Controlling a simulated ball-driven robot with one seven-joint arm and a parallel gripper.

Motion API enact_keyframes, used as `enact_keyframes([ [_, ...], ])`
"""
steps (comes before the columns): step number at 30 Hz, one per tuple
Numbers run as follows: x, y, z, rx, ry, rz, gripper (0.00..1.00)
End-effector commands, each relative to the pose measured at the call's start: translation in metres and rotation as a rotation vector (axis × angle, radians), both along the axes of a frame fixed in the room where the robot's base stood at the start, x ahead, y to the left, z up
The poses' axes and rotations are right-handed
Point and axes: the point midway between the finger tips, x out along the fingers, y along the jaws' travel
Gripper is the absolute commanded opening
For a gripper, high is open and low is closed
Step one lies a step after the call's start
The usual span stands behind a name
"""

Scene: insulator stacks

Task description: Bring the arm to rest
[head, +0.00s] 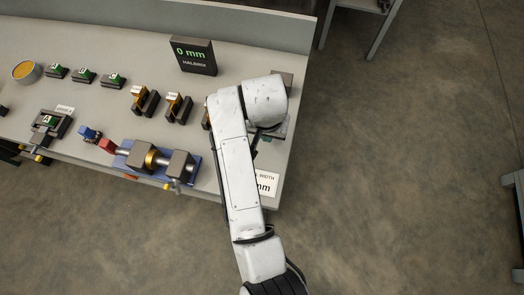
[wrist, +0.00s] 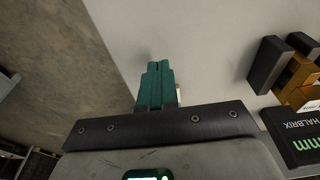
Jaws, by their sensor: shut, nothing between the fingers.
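My white arm (head: 240,165) reaches from the bottom of the head view over the right end of the grey workbench (head: 225,30). My gripper (wrist: 157,66) shows in the wrist view as teal fingers pressed together, with nothing between them. In the head view the arm's end mostly hides the gripper. The wrist view shows the pale bench top beyond the fingers and the floor to the left.
A black "0 mm" display (head: 193,55) stands left of my arm's end. Black and gold blocks (head: 178,107), a blue vise-like fixture (head: 155,162) and a sign (head: 264,184) are close by. Small green-topped blocks (head: 85,75) stand farther left. Open floor (head: 410,150) lies right.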

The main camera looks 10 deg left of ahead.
Motion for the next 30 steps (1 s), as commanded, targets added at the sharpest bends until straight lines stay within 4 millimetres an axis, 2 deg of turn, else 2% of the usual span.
enact_keyframes([
  [3, -0.023, 0.000, -0.002, -0.003, -0.001, 0.002, 0.00],
  [9, -0.049, 0.002, -0.001, -0.001, -0.002, 0.001, 0.00],
  [13, -0.057, 0.002, 0.000, 0.000, -0.001, -0.001, 0.00],
  [22, -0.058, 0.002, 0.000, 0.001, -0.001, -0.002, 0.00],
  [26, -0.046, -0.030, -0.001, -0.018, -0.020, -0.016, 0.00],
  [29, -0.035, -0.077, -0.003, -0.045, -0.044, -0.028, 0.00],
  [30, -0.033, -0.099, -0.004, -0.058, -0.053, -0.031, 0.00],
])
